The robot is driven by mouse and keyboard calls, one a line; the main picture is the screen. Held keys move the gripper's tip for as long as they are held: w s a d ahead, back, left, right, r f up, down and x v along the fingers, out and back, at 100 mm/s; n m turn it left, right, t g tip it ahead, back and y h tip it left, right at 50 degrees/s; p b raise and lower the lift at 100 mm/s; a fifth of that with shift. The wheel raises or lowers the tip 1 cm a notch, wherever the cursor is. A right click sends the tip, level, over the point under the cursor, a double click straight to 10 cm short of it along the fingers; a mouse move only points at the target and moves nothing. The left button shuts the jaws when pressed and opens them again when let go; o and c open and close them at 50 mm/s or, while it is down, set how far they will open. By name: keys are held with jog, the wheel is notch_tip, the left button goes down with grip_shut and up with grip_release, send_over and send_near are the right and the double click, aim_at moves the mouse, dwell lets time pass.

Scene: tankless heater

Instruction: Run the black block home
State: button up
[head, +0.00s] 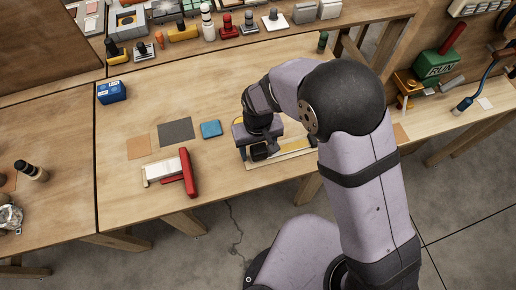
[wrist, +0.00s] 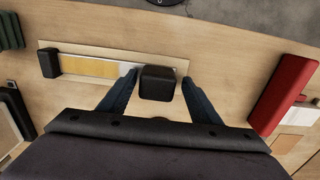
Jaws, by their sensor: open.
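The black block (wrist: 157,84) sits near the right end of a thin wooden board (wrist: 110,56) in the wrist view. A yellow and pale strip (wrist: 92,67) runs along the board to a smaller black end piece (wrist: 49,62) at its left end. My gripper (wrist: 159,78) is open, with one finger on each side of the block; contact is not clear. In the head view my gripper (head: 258,150) is low over the board (head: 288,154), and my arm hides part of the board. I cannot surely separate the block from the gripper there.
A red and white object (head: 178,174) lies left of my gripper; its red part (wrist: 283,95) shows in the wrist view.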

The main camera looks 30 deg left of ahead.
aim_at(257, 148)
jog(key=shift+r, duration=0.1)
jog(key=shift+r+b, duration=0.85)
jog(key=shift+r, duration=2.7)
jog(key=shift+a+n, duration=0.15)
jog(key=shift+n, duration=0.15)
jog(key=shift+n+g+h, duration=0.3)
jog(key=shift+n+h, duration=0.2)
jog(key=s+d+f, duration=0.1)
jog(key=d, duration=0.1)
jog(key=s+d+f, duration=0.2)
jog(key=s+d, duration=0.1)
jog(key=shift+d+f, duration=0.2)
jog(key=shift+d, duration=0.15)
jog(key=d+r+m, duration=0.2)
jog(key=d+m, duration=0.1)
jog(key=d, duration=0.6)
jog(key=w+d+r+m, duration=0.1)
jog(key=d+m, duration=0.3)
jog(key=d, duration=0.6)
jog(key=w+d+r+m+y, duration=0.1)
jog(key=d+r+m, duration=0.2)
jog(key=d, duration=0.6)
jog(key=shift+d+r+m, duration=0.3)
